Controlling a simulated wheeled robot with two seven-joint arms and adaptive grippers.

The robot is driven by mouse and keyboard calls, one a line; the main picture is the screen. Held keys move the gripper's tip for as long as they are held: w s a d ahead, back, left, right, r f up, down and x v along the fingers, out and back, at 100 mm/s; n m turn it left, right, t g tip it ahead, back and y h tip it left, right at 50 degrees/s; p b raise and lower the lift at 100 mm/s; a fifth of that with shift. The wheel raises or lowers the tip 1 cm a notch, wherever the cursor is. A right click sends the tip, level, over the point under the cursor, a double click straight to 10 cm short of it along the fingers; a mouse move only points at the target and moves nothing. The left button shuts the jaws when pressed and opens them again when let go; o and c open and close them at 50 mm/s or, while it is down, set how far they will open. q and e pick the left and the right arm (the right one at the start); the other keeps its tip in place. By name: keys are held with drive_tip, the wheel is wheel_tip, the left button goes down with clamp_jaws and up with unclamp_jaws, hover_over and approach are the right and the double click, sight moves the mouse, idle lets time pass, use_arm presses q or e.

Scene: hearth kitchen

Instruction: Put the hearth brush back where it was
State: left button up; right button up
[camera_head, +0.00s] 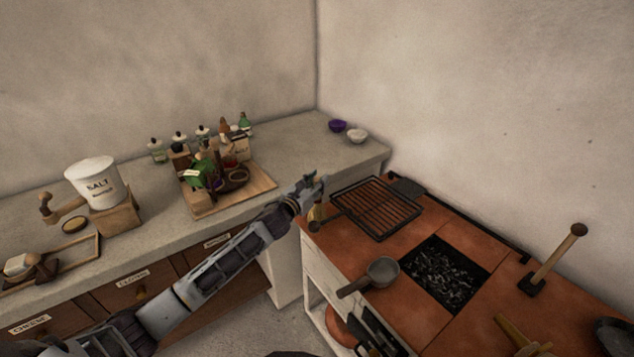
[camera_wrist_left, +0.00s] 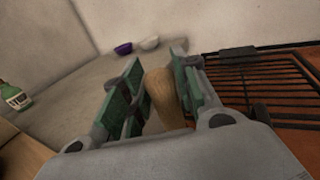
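My right gripper is not in view.
The brick hearth top (camera_head: 400,251) carries a black grill rack (camera_head: 376,207), a saucepan (camera_head: 382,271), a coal pit (camera_head: 444,274) and an upright wooden-handled tool (camera_head: 553,260). On the counter are a crowded wooden board (camera_head: 262,187), a salt crock (camera_head: 95,184), a purple bowl (camera_head: 337,126) and a white bowl (camera_head: 357,136).

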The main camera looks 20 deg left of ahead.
use_arm(q)
drive_tip(key=shift+o, duration=1.2)
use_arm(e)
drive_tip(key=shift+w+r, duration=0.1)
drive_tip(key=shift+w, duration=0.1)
use_arm(q)
drive_tip(key=shift+r, duration=0.15)
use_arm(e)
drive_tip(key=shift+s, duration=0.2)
use_arm(q)
drive_tip(key=shift+s+a, duration=0.1)
drive_tip(key=shift+s, duration=0.3)
drive_tip(key=shift+v, duration=2.95)
drive_tip(key=v, duration=0.5)
drive_tip(key=shift+s, duration=0.15)
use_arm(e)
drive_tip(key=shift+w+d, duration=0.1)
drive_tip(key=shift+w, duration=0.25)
